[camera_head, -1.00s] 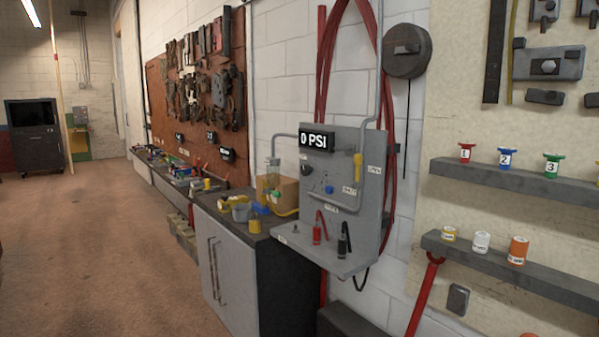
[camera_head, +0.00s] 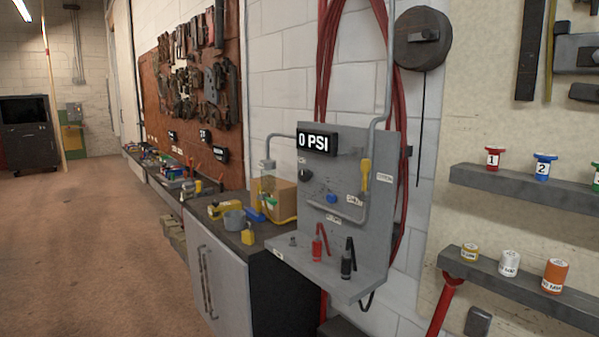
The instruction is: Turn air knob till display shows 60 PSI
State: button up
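The display (camera_head: 317,141) is a black box with white text reading 0 PSI, at the upper left of a grey upright panel (camera_head: 345,150). A small blue knob (camera_head: 332,198) is on the panel below the display. A dark round knob (camera_head: 305,174) is near the panel's left edge. A yellow lever handle (camera_head: 365,174) stands upright on the pipe at the right. The small labels are too blurred to read, so I cannot tell which knob is the air knob. My gripper is not in view.
The panel's shelf (camera_head: 330,281) holds a red clamp (camera_head: 317,249) and a black clamp (camera_head: 346,264). A cabinet (camera_head: 226,280) with a cluttered top stands to its left. Wall shelves (camera_head: 530,189) with numbered and coloured pieces are at the right. The floor (camera_head: 90,250) at left is open.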

aim_at(304, 175)
jog(key=u, duration=0.4)
jog(key=i, duration=0.6)
jog(key=u, duration=0.8)
jog(key=i, duration=0.45)
jog(key=u, duration=0.2)
